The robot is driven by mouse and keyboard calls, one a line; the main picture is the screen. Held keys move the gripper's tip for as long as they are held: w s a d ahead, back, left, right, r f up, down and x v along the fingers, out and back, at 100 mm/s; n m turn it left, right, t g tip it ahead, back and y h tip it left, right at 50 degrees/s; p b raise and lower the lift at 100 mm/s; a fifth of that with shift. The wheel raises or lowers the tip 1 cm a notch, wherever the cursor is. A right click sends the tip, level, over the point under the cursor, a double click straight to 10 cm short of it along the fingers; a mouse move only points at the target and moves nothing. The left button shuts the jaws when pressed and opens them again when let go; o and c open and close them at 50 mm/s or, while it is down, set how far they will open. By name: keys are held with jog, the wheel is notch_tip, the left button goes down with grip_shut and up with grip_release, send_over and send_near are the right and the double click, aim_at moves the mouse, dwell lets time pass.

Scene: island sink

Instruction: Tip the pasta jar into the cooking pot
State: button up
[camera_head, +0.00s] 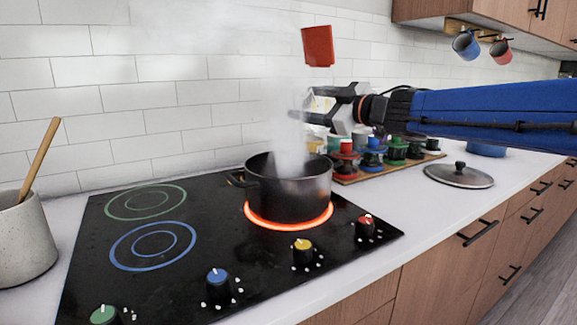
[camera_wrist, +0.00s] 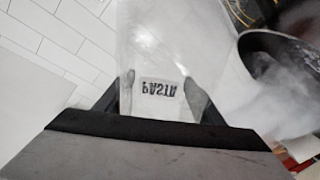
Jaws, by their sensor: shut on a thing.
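The pasta jar (camera_wrist: 158,62) is clear, with a white label reading PASTA upside down in the wrist view. In the head view the jar (camera_head: 320,78) has a red lid (camera_head: 318,46) at its top and looks about upright. My gripper (camera_head: 318,104) is shut on the jar and holds it in the air above and slightly right of the cooking pot. The dark cooking pot (camera_head: 262,185) stands on a glowing burner, steaming. Its rim also shows at the right of the wrist view (camera_wrist: 247,75). Steam hides the pot's contents and blurs part of the jar.
The black hob (camera_head: 95,255) has several coloured knobs along its front. A rack of coloured-lid jars (camera_head: 376,158) stands behind and right of the pot. A pot lid (camera_head: 459,176) lies on the right counter. A utensil crock (camera_head: 20,240) stands at left.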

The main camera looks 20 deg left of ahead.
jog(key=m, duration=0.1)
jog(key=w+m, duration=0.1)
jog(key=shift+w+d+r+m, duration=0.15)
jog(key=shift+d+r+m, duration=0.05)
jog(key=shift+d+m, duration=0.1)
jog(key=shift+w+d+r+m, duration=0.2)
jog(key=shift+w+m, duration=0.1)
jog(key=shift+m, duration=0.8)
jog(key=shift+w+d+r+m, duration=0.15)
jog(key=shift+w+m, duration=0.15)
jog(key=shift+m, duration=0.8)
jog(key=shift+a, duration=0.1)
